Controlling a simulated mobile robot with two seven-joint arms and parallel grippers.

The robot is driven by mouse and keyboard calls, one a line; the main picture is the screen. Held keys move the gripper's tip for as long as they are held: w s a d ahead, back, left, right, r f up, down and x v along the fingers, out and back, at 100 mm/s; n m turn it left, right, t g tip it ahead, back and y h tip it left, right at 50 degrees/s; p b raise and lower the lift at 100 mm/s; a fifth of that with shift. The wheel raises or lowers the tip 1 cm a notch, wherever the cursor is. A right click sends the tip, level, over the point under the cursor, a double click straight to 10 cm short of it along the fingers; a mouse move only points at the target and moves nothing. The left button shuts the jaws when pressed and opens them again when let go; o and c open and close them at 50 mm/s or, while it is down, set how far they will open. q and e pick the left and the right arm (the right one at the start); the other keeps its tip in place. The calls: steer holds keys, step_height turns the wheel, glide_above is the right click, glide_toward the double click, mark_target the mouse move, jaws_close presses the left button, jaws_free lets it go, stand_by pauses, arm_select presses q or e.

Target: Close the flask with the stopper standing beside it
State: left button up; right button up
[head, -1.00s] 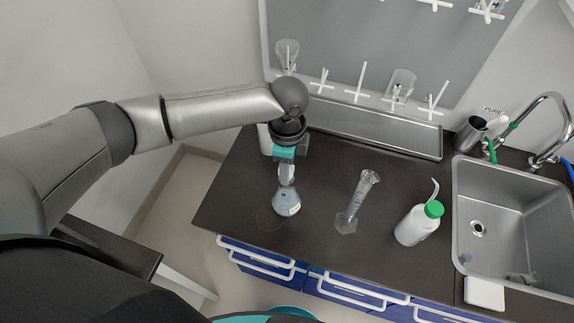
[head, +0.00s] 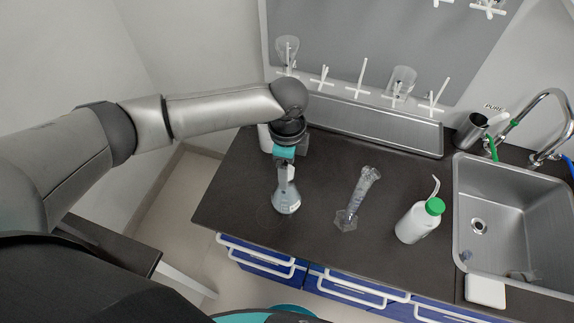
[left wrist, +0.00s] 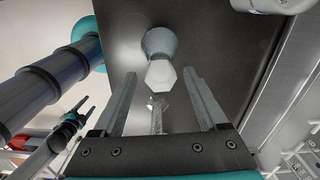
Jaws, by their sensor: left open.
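The flask (head: 287,203) stands on the dark counter, a cone with grey-blue contents. It also shows in the left wrist view (left wrist: 160,42). A white, six-sided piece that looks like the stopper (left wrist: 160,74) overlaps the flask there; I cannot tell whether it sits in the mouth or beside it. My left gripper (head: 285,172) is just above the flask. In the left wrist view its two grey fingers (left wrist: 160,76) are apart, one on each side of the white piece, with nothing held. My right gripper (left wrist: 86,104) shows small at the left, fingers apart and empty.
A graduated cylinder (head: 357,200) stands right of the flask. A white bottle with a green cap (head: 418,223) is further right, before the sink (head: 515,215). A metal trough (head: 375,127) runs along the back. The counter between flask and cylinder is clear.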

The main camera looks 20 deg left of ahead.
arm_select(q)
step_height(320, 180, up, 15)
steer(key=shift+r, duration=0.15)
stand_by(0.4)
stand_by(0.4)
